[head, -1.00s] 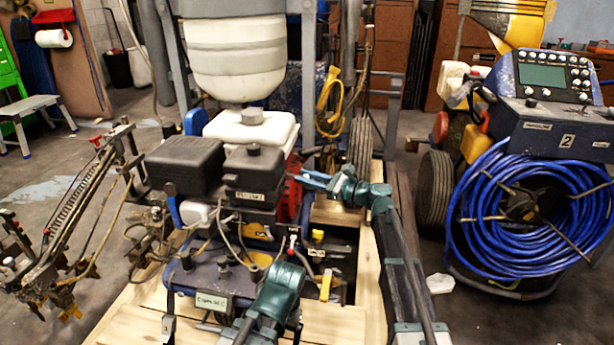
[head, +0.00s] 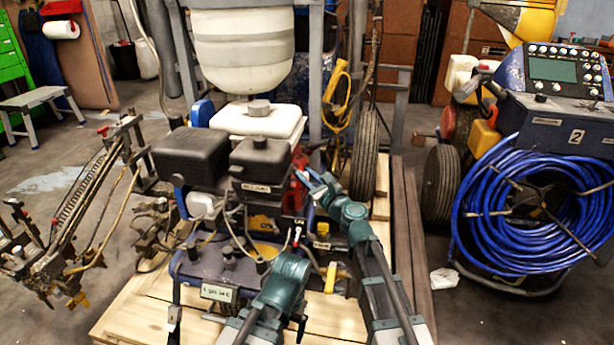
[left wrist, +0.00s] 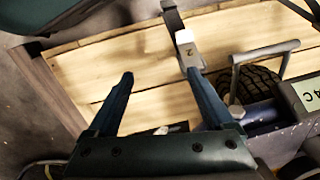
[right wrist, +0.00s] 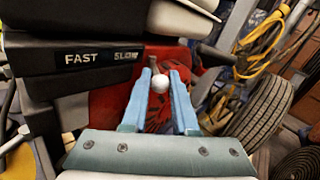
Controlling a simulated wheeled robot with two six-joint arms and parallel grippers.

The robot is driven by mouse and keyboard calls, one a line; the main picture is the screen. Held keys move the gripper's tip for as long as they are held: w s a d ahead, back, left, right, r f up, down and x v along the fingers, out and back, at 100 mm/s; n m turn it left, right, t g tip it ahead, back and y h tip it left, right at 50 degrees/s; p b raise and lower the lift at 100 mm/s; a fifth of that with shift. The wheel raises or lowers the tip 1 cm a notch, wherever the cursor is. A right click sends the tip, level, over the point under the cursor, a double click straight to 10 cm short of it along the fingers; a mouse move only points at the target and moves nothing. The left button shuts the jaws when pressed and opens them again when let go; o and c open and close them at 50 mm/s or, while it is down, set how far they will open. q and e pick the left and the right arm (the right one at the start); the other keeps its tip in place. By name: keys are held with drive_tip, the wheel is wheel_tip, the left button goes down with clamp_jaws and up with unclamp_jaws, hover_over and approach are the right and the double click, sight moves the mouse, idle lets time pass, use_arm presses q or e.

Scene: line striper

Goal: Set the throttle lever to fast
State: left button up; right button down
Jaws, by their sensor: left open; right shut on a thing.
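The throttle lever's white ball knob (right wrist: 159,84) shows in the right wrist view, between my right gripper's (right wrist: 159,88) blue fingers, which are shut on it. The FAST/SLOW label (right wrist: 100,58) is on the black housing to the left; FAST is its left end, and the knob is right of SLOW. In the head view my right gripper (head: 311,186) is at the engine's right side, and the knob is too small to make out.
The black engine (head: 262,158) sits under a white tank (head: 258,122). A red engine part (right wrist: 135,90) is behind the right fingers. A blue hose reel (head: 530,220) stands at the right. A caster wheel (left wrist: 255,85) is right of my left gripper.

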idle(0.3)
drive_tip(key=c, duration=0.7)
unclamp_jaws()
